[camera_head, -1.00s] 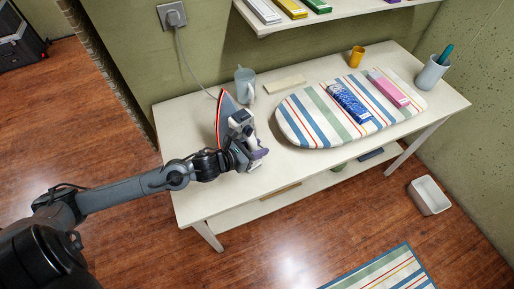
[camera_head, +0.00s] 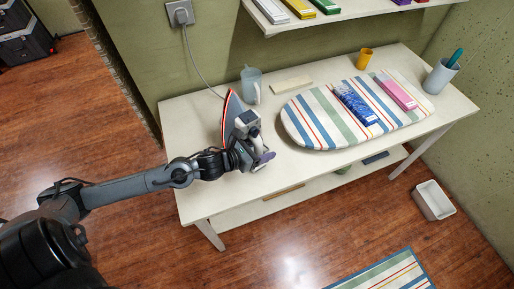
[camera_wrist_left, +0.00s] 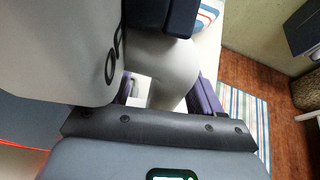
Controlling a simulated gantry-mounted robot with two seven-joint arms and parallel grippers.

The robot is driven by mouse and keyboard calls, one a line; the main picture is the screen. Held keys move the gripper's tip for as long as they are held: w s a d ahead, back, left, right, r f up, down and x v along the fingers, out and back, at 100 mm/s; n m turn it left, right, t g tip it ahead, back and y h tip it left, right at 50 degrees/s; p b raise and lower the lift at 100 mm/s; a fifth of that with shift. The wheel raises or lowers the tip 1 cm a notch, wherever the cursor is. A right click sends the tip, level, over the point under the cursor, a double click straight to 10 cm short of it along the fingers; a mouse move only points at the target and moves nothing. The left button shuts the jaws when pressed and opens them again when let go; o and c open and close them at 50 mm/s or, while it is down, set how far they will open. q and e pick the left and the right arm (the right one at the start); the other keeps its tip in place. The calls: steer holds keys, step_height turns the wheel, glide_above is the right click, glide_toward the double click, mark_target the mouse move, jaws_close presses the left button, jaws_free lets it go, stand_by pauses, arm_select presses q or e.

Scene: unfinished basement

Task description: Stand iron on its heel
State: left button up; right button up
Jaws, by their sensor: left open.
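The iron (camera_head: 231,112) is on the left part of the white table, tip up and upright on its heel, with its red-edged soleplate facing left. My left gripper (camera_head: 252,150) is at its handle side, low over the table. In the left wrist view the pale iron body (camera_wrist_left: 60,50) fills the left, and the purple fingers of my left gripper (camera_wrist_left: 168,95) stand on either side of the pale handle. The fingers are open; whether they touch the handle is not clear. The heel's contact with the table is partly hidden by the gripper. My right gripper is not in view.
A striped ironing board (camera_head: 312,122) carrying a blue box (camera_head: 355,103) and a pink box (camera_head: 396,92) lies to the right. A translucent jug (camera_head: 250,85) stands close behind the iron. A cord (camera_head: 200,65) runs from the wall outlet (camera_head: 181,14) towards the iron.

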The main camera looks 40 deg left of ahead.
arm_select(q)
steer(key=s+a+r+n+t+y+p, duration=0.1)
steer(key=s+r+n+y+p, duration=0.1)
steer(key=s+r+n+p, duration=0.65)
steer(key=s+d+f+n+g+p, duration=0.1)
steer(key=s+d+n+g, duration=0.3)
steer(key=n, duration=1)
steer(key=s+d+f+n+g+p, duration=0.1)
steer(key=s+d+n+g, duration=0.4)
steer(key=s+n, duration=0.5)
steer(key=f+n+g, duration=0.1)
steer(key=n, duration=0.3)
steer(key=shift+s+y+p, duration=0.2)
steer(key=shift+y+p, duration=0.15)
steer(key=shift+y, duration=0.05)
steer(key=shift+f, duration=0.1)
stand_by(0.9)
